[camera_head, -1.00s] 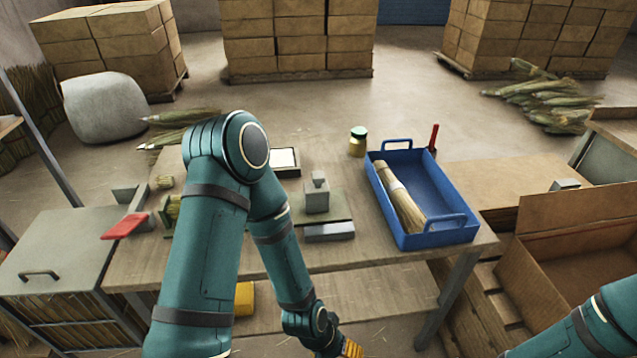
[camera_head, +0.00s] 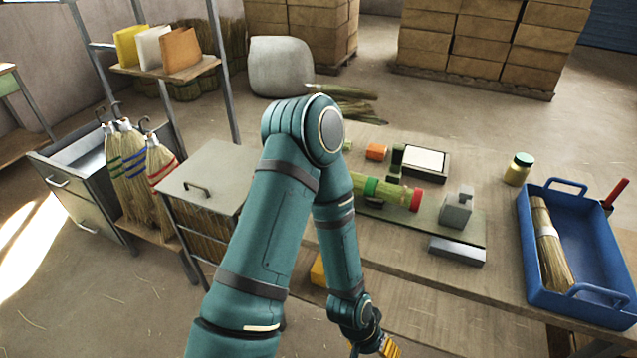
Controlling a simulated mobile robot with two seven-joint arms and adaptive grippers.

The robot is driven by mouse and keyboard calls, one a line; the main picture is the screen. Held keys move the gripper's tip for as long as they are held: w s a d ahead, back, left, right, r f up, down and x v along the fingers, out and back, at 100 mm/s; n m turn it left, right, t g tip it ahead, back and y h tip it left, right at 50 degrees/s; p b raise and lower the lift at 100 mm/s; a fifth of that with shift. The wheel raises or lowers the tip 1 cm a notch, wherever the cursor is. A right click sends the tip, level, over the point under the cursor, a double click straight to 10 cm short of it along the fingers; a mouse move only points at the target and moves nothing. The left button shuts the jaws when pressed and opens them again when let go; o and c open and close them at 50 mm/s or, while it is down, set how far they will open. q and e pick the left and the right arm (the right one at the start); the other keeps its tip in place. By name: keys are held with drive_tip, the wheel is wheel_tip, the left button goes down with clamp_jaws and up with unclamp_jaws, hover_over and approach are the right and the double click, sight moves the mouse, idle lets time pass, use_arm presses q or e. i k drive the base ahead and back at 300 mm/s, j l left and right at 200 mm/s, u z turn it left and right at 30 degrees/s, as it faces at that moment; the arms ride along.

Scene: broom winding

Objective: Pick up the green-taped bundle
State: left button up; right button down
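A pale straw bundle with a green band (camera_head: 371,187) lies on the workbench in the middle of the head view. A red band shows at its right end; I cannot tell whether this is one bundle or two close together. My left arm hides its left part. My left gripper (camera_head: 389,347) hangs low at the bottom edge, in front of the bench and well apart from the bundle. Only its yellow-orange finger part shows, so its opening is unclear. My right gripper is out of view.
A blue tray (camera_head: 537,292) holding a white-banded bundle (camera_head: 550,245) stands at the bench's right. A grey weight-like block (camera_head: 456,208), a grey bar (camera_head: 457,250) and a jar (camera_head: 518,168) are nearby. Striped brooms (camera_head: 125,165) and a grey cabinet (camera_head: 200,180) stand left.

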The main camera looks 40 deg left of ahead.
sight(364, 186)
drive_tip(key=u, duration=0.9)
drive_tip(key=i+j+z, duration=0.2)
drive_tip(key=k+l, duration=0.05)
drive_tip(key=k, duration=0.05)
